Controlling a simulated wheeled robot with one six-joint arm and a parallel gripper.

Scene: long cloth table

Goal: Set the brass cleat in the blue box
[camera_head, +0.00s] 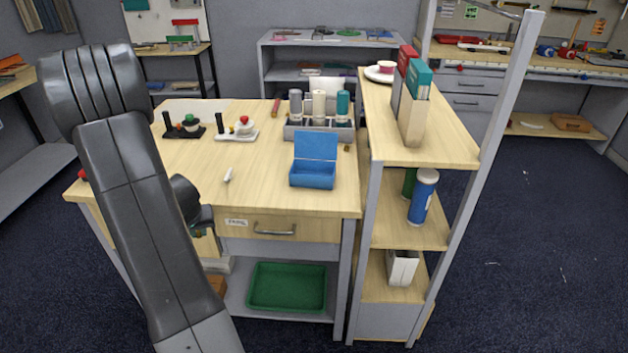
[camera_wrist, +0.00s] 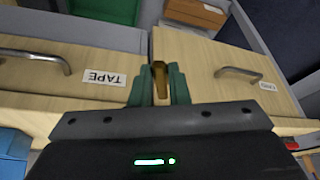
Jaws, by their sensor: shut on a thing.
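The blue box (camera_head: 313,179) stands on the wooden table near its front edge, with its lid raised at the back. My gripper (camera_wrist: 160,85) has green fingers shut on the brass cleat (camera_wrist: 160,80), a narrow brass-coloured piece between the fingertips. In the head view my gripper is mostly hidden behind my arm, in front of the table's drawers and left of the box. In the wrist view a blue corner, probably the box, shows at the lower left. The cleat cannot be made out in the head view.
The table (camera_head: 265,187) also bears a white marker-like piece (camera_head: 228,174), two small stands and a grey holder (camera_head: 320,133) with bottles. A tall shelf (camera_head: 440,150) borders the right side. A green tray (camera_head: 287,287) sits below the drawer. Table left of the box is mostly clear.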

